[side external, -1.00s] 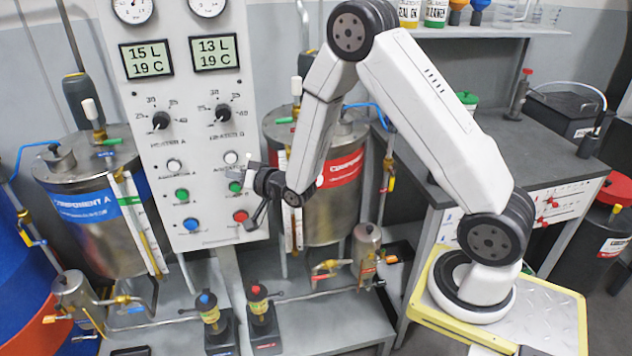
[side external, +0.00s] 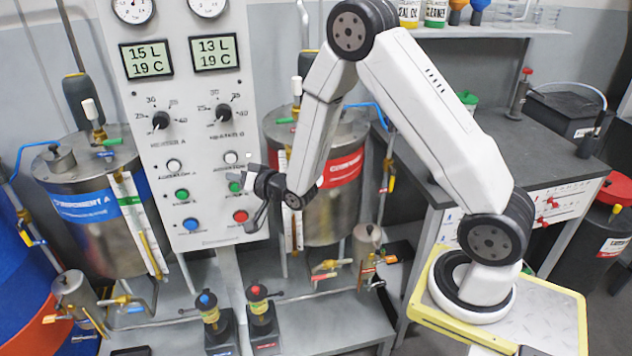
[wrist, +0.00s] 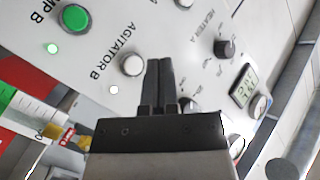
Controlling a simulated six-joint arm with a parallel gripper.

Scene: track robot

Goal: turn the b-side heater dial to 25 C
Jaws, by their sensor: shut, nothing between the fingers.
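The b-side heater dial (side external: 223,113) is a black knob on the white panel, below the 13 L / 19 C display (side external: 213,52). Its light mark seems to point to the lower left, below the 25 end of the scale. In the wrist view the dial (wrist: 190,103) is partly hidden behind my gripper. My gripper (side external: 236,181) is shut and empty, in front of the panel below the dial, near the green pump B button. In the wrist view my closed fingers (wrist: 160,64) reach beside the white agitator B button (wrist: 132,64). I cannot tell whether they touch the panel.
The heater A dial (side external: 161,120) is left of the b-side dial. The component B tank (side external: 330,215) stands close behind my arm on the right.

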